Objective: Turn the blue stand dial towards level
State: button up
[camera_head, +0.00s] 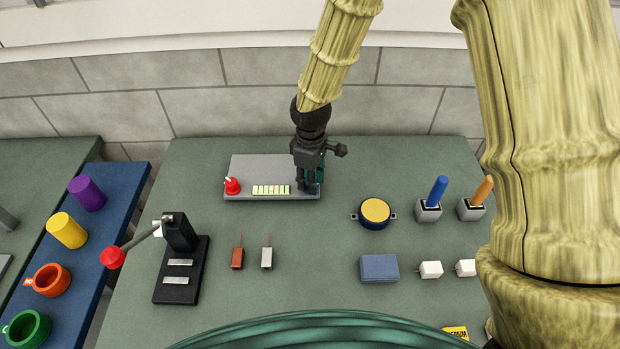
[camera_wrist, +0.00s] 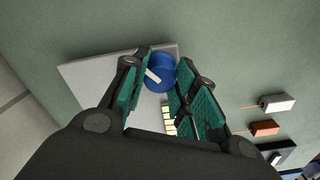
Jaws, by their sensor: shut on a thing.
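The blue dial (camera_wrist: 163,66) sits on the grey stand (camera_head: 262,172), at its right end in the head view. It is round with a white pointer bar on top, slanting in the wrist view. My gripper (camera_head: 311,182) reaches down over the dial from above and hides most of it in the head view. In the wrist view, my gripper's teal fingers (camera_wrist: 164,80) are on either side of the dial and shut on it. A red dial (camera_head: 232,186) with a white mark is on the stand's left end. A row of pale yellow-green segments (camera_head: 270,189) lies between the dials.
Right of the stand are a yellow-topped blue round button (camera_head: 375,212) and upright blue (camera_head: 437,191) and orange (camera_head: 482,190) handles in grey blocks. A black lever fixture (camera_head: 178,270) with a red knob (camera_head: 113,257) stands front left. Small red and white blocks lie in front.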

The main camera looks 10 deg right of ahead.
jog(key=o, duration=1.1)
jog(key=shift+w, duration=0.1)
jog(key=shift+c, duration=0.2)
jog(key=shift+r, duration=0.15)
notch_tip(320, 180, up, 12)
